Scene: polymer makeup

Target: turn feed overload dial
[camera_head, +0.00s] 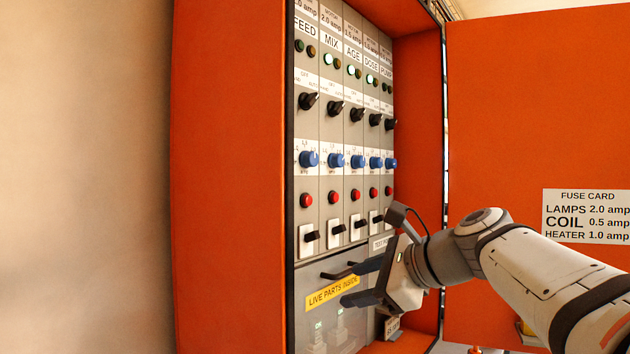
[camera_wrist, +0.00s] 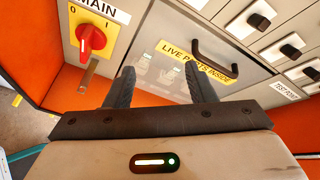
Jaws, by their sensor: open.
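The feed overload dial (camera_head: 309,159) is the blue knob in the leftmost column, under the FEED label (camera_head: 305,28) in the head view. A white scale plate lies behind it, too small to read fully. My gripper (camera_head: 358,282) is open and empty, below and to the right of this dial, in front of the lower cover with the yellow live-parts label (camera_head: 331,292). In the wrist view my gripper (camera_wrist: 158,70) shows two dark fingers spread apart, facing that cover. The feed dial is not visible in the wrist view.
Similar blue dials, black selectors and red buttons (camera_head: 306,200) fill the neighbouring columns. A dark handle (camera_wrist: 214,60) juts from the cover near my fingers. A red main switch (camera_wrist: 92,40) stands at left in the wrist view. An orange cabinet door (camera_head: 540,100) stands open at right.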

